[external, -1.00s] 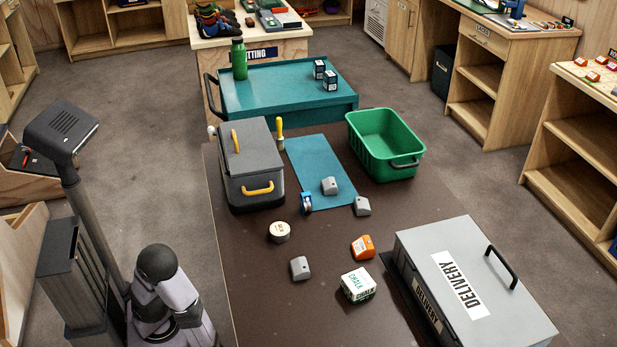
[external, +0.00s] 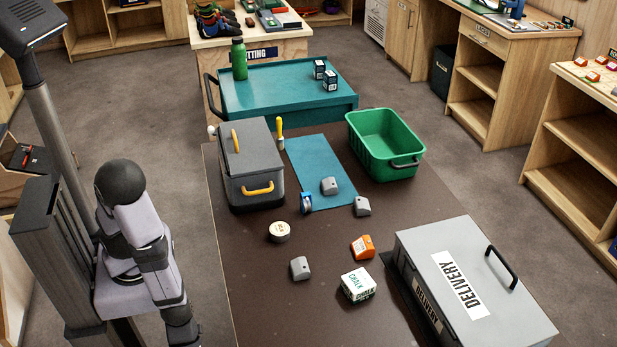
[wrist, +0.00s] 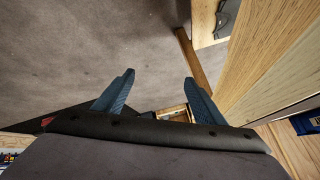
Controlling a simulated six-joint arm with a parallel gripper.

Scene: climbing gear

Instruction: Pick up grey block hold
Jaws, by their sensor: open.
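Three grey block holds show in the external view. One grey block hold (external: 300,268) lies on the dark table, left of the orange hold and the chalk box. Another grey block hold (external: 329,186) sits on the blue mat (external: 318,165). A third grey block hold (external: 362,206) lies just off the mat's right edge. In the wrist view my gripper (wrist: 158,88) is open, its two blue fingers apart and empty. It faces the floor and wooden furniture, with no hold in its view. In the external view the gripper is out of frame; my arm is at the left, off the table.
An orange hold (external: 362,247), a chalk box (external: 358,285) and a tape roll (external: 279,232) lie on the table (external: 240,300). A grey delivery box (external: 510,300) stands at the right. A green bin (external: 385,145) and a grey lidded box (external: 252,185) stand farther back. The table's front middle is fairly clear.

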